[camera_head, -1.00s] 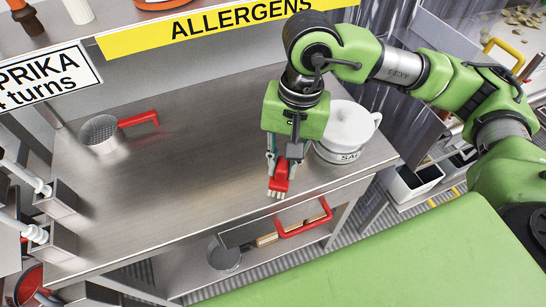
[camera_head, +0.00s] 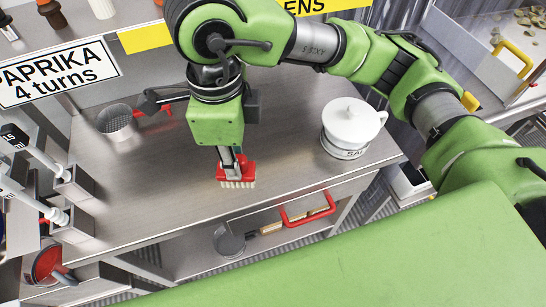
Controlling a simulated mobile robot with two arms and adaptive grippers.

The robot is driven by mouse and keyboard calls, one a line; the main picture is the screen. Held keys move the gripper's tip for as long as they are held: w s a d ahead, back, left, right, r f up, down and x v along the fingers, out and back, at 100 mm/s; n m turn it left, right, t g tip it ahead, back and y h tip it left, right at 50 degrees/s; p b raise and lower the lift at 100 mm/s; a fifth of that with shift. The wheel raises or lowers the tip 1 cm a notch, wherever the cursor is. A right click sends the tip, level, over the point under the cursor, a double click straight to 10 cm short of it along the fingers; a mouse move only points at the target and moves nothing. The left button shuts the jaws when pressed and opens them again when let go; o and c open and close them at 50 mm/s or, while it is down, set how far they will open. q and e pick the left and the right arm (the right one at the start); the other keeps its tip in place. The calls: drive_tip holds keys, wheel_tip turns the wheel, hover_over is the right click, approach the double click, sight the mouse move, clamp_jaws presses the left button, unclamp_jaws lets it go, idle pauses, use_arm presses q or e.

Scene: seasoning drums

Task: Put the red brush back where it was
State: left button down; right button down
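My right gripper (camera_head: 233,163) comes down over the steel table (camera_head: 290,125) and is shut on the red brush (camera_head: 236,174). The brush has a red block with pale bristles pointing down. The bristles are at or just above the tabletop; I cannot tell if they touch. The gripper and wrist hide part of the brush and the table behind. My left gripper is not seen.
A white lidded pot (camera_head: 350,125) stands on the table at the right. A perforated metal scoop (camera_head: 117,122) with a red handle stands at the back left, its handle partly covered by a dark part. Levers (camera_head: 40,160) line the left edge. The table's middle is clear.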

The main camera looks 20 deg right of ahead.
drive_tip(key=w+d+f+p, duration=0.2)
drive_tip(key=w+d+f, duration=0.1)
drive_tip(key=f, duration=0.1)
drive_tip(key=w+d+f+p, duration=0.2)
drive_tip(key=w+d+f, duration=0.1)
drive_tip(key=d+f, duration=0.1)
drive_tip(key=w+d+f+p, duration=0.2)
drive_tip(key=w+d+f, duration=0.1)
drive_tip(key=f, duration=0.1)
drive_tip(key=shift+w+d+p, duration=0.15)
drive_tip(key=shift+p, duration=0.15)
drive_tip(key=shift+f, duration=0.6)
drive_tip(key=c, duration=1.9)
unclamp_jaws()
drive_tip(key=shift+r, duration=0.1)
